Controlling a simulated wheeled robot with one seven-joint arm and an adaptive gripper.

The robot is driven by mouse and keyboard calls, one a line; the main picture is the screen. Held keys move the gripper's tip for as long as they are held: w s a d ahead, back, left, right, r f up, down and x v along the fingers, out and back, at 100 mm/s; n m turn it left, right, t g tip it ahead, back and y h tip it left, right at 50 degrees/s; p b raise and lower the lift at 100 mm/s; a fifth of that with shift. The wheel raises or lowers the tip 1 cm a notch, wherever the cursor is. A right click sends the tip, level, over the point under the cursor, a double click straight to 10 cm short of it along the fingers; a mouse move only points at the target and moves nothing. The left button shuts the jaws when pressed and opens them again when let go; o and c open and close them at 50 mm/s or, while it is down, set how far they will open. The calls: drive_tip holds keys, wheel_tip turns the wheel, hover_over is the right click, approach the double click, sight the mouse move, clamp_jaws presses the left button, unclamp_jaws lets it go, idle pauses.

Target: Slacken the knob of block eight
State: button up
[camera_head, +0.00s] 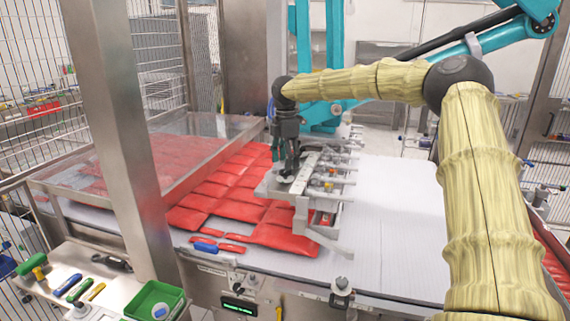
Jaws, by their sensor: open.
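The vacuum picker head (322,190) is a grey metal frame with a row of small blocks and fittings, hanging over the conveyor. My gripper (288,172) is at the left end of this head, pointing down, with its dark fingers close over a pale plate. The fingers are open. Whether they touch anything there cannot be told. I cannot make out block numbers, and I cannot tell which block is eight or see its knob clearly; part of the head's left end is hidden behind the gripper.
Red packs (238,191) cover the left of the white conveyor (395,220); its right part is bare. A steel post (118,120) and a clear cover (185,150) stand left. A side table holds a green bin (142,299) and hand tools. Teal picker arms (330,50) stand behind.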

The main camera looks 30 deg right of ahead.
sight(285, 174)
drive_tip(key=shift+f+p, duration=0.3)
drive_tip(key=shift+f, duration=1.25)
drive_tip(key=c, duration=1)
